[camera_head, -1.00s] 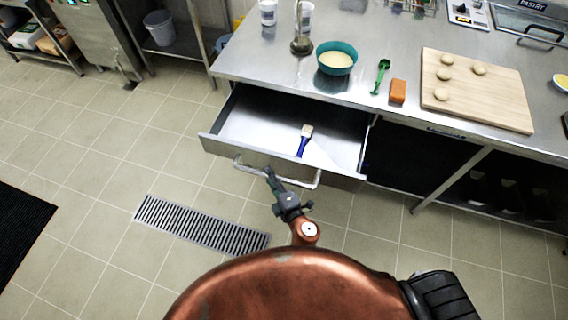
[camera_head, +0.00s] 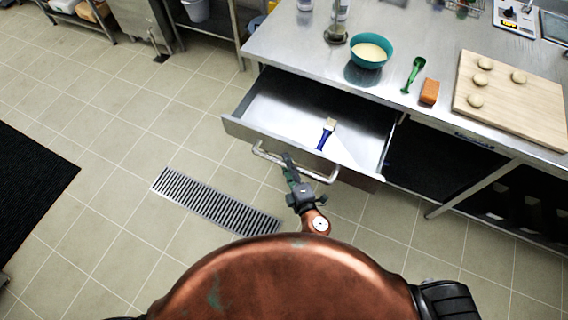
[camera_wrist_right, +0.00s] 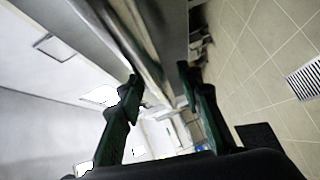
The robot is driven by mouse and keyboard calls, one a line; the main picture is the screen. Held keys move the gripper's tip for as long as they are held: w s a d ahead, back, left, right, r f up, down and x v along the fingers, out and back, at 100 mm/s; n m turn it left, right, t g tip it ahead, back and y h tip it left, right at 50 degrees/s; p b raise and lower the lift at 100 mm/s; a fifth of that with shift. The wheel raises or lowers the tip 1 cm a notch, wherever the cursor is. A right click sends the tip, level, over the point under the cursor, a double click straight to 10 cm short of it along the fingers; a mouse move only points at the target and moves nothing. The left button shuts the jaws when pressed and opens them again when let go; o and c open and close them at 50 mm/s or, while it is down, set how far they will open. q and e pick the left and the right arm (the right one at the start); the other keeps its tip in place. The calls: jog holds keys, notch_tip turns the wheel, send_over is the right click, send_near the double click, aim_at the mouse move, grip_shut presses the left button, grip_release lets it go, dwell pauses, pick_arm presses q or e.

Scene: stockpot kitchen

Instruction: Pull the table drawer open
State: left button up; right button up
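The table drawer (camera_head: 232,126) stands well out from under the steel worktop, with its inside in view. A bar handle (camera_head: 325,179) runs along its front. My right gripper (camera_head: 289,163) is at the middle of this handle. In the right wrist view, the two dark green fingers of my right gripper (camera_wrist_right: 160,85) are apart. The handle bar (camera_wrist_right: 126,38) runs between them, nearer the left finger, with a gap visible beside the right finger. Exact contact is hard to tell. My left gripper is not in view.
A blue-handled brush (camera_head: 324,138) lies in the drawer. On the worktop (camera_head: 300,62) stand a teal bowl (camera_head: 371,50), a green spoon (camera_head: 414,74), an orange block (camera_head: 429,92) and a board (camera_head: 520,110) with dough pieces. The tiled floor (camera_head: 130,130) left of the drawer is clear, with a flush grate (camera_head: 215,202).

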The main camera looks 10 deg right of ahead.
jog(key=shift+s, duration=0.1)
jog(key=v, duration=1.1)
jog(key=shift+s+d, duration=0.2)
jog(key=shift+s, duration=0.15)
jog(key=s+d+f+m+g+h, duration=0.1)
jog(key=s+d+f+m+g, duration=0.2)
jog(key=f, duration=0.9)
jog(key=s+d+f+m+g+p, duration=0.1)
jog(key=s+d+f+m+g, duration=0.2)
jog(key=f, duration=0.9)
jog(key=s+d+f+m+g+h, duration=0.1)
jog(key=s+d+f+m, duration=0.3)
jog(key=f, duration=0.8)
jog(key=s+d+f+m+g+h+p, duration=0.15)
jog(key=s+d+f+g, duration=0.35)
jog(key=s+f, duration=0.7)
jog(key=s+d+f+m+g, duration=0.1)
jog(key=s+d+f+m, duration=0.1)
jog(key=s, duration=0.4)
jog(key=s+d+f+m+g, duration=0.1)
jog(key=s+d+f+m, duration=0.1)
jog(key=s+d, duration=0.2)
jog(key=s+d+f+m+g, duration=0.1)
jog(key=s+d+f+m, duration=0.1)
jog(key=s, duration=0.8)
jog(key=shift+s+d+f+g+h, duration=0.2)
jog(key=shift+d+f+g+h, duration=0.25)
jog(key=shift+d, duration=0.5)
